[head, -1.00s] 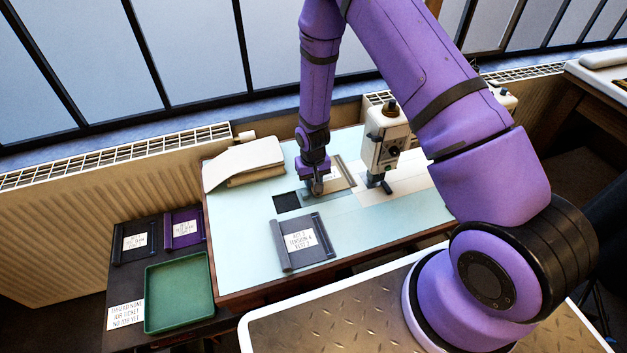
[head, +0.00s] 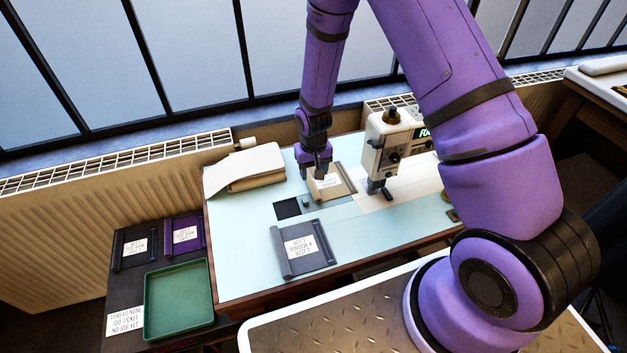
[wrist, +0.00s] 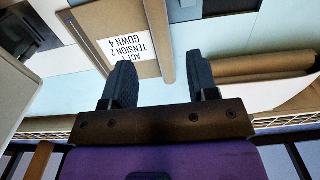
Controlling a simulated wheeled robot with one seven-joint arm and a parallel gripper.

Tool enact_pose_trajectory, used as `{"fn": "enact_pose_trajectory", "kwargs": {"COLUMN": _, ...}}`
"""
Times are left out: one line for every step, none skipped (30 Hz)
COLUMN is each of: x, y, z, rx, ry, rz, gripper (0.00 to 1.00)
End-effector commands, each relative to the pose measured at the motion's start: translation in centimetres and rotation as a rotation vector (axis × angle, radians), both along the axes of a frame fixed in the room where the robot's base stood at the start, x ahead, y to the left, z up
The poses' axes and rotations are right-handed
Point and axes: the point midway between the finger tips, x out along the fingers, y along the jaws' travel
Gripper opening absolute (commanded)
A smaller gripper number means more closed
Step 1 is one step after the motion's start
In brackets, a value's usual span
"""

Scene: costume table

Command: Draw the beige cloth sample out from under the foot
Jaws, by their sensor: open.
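The beige cloth sample (head: 318,190) lies flat on the table, left of the sewing machine's foot (head: 378,188). It bears a white label reading ACT 1, TENSION 2, GOWN 4, and a raised strip runs along one edge. In the head view a narrow gap seems to show between sample and foot. The sample also shows in the wrist view (wrist: 102,18), with its strip (wrist: 158,40) ahead of and between my fingers. My gripper (head: 318,173) is open and empty, above the sample's far left side. Its fingers show in the wrist view (wrist: 160,80).
The sewing machine (head: 388,145) stands right of the sample. Folded cream cloth (head: 245,165) lies at the back left. A grey sample (head: 303,260) lies in front, near a dark square (head: 287,208). A green tray (head: 180,262) and two other samples sit on the lower left stand.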

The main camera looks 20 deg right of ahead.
Motion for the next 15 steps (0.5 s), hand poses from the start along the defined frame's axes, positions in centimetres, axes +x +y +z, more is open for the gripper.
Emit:
{"fn": "enact_pose_trajectory", "kwargs": {"x": 0.0, "y": 0.0, "z": 0.9, "rx": 0.001, "ry": -0.003, "rz": 0.000, "gripper": 0.54}}
{"fn": "enact_pose_trajectory", "kwargs": {"x": 0.0, "y": 0.0, "z": 1.3, "rx": 0.001, "ry": -0.003, "rz": 0.000, "gripper": 0.54}}
{"fn": "enact_pose_trajectory", "kwargs": {"x": 0.0, "y": 0.0, "z": 1.8, "rx": 0.000, "ry": -0.002, "rz": 0.000, "gripper": 0.54}}
{"fn": "enact_pose_trajectory", "kwargs": {"x": 0.0, "y": 0.0, "z": 2.1, "rx": 0.000, "ry": -0.001, "rz": 0.000, "gripper": 0.54}}
{"fn": "enact_pose_trajectory", "kwargs": {"x": 0.0, "y": 0.0, "z": 2.4, "rx": 0.000, "ry": -0.001, "rz": 0.001, "gripper": 0.54}}
{"fn": "enact_pose_trajectory", "kwargs": {"x": 0.0, "y": 0.0, "z": 2.7, "rx": 0.000, "ry": -0.001, "rz": 0.001, "gripper": 0.54}}
{"fn": "enact_pose_trajectory", "kwargs": {"x": 0.0, "y": 0.0, "z": 2.9, "rx": 0.000, "ry": -0.001, "rz": 0.001, "gripper": 0.54}}
{"fn": "enact_pose_trajectory", "kwargs": {"x": 0.0, "y": 0.0, "z": 3.1, "rx": 0.000, "ry": -0.001, "rz": 0.001, "gripper": 0.54}}
{"fn": "enact_pose_trajectory", "kwargs": {"x": 0.0, "y": 0.0, "z": 3.2, "rx": 0.000, "ry": 0.000, "rz": 0.001, "gripper": 0.54}}
{"fn": "enact_pose_trajectory", "kwargs": {"x": -0.1, "y": 0.0, "z": 3.3, "rx": 0.000, "ry": 0.001, "rz": 0.001, "gripper": 0.54}}
{"fn": "enact_pose_trajectory", "kwargs": {"x": -0.1, "y": 0.0, "z": 3.4, "rx": 0.000, "ry": 0.001, "rz": 0.001, "gripper": 0.54}}
{"fn": "enact_pose_trajectory", "kwargs": {"x": -0.1, "y": 0.0, "z": 3.4, "rx": 0.000, "ry": 0.001, "rz": 0.001, "gripper": 0.54}}
{"fn": "enact_pose_trajectory", "kwargs": {"x": -0.1, "y": 0.0, "z": 3.5, "rx": 0.000, "ry": 0.001, "rz": 0.001, "gripper": 0.54}}
{"fn": "enact_pose_trajectory", "kwargs": {"x": -0.1, "y": 0.0, "z": 3.5, "rx": 0.000, "ry": 0.001, "rz": 0.001, "gripper": 0.54}}
{"fn": "enact_pose_trajectory", "kwargs": {"x": -0.1, "y": 0.0, "z": 3.5, "rx": 0.000, "ry": 0.001, "rz": 0.001, "gripper": 0.54}}
